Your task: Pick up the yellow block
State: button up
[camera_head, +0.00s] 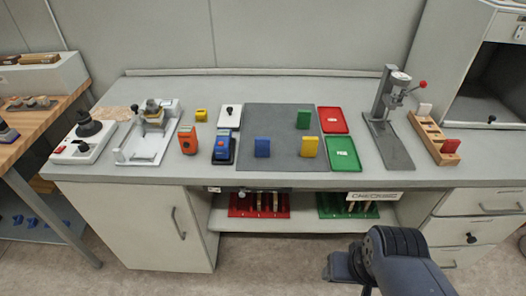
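A yellow block (309,147) stands upright on the grey mat (283,118), near its front right corner. A green block (303,119) stands behind it and a blue block (262,147) stands to its left on the same mat. A smaller yellow object (201,115) sits farther left on the bench, behind an orange device. My arm is at the lower right, in front of the bench and well apart from the yellow block. My gripper (342,267) shows only as a dark shape at the arm's end; its fingers cannot be made out.
Red (333,120) and green (340,153) trays lie right of the mat. A press stand (387,105) and a wooden rack (433,137) are farther right. Orange (188,140) and blue (222,146) devices stand left. Below the bench front (300,182) is an open shelf.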

aim_at(310, 144)
jog(key=u, duration=0.2)
jog(key=i+l, duration=0.6)
jog(key=i, duration=0.25)
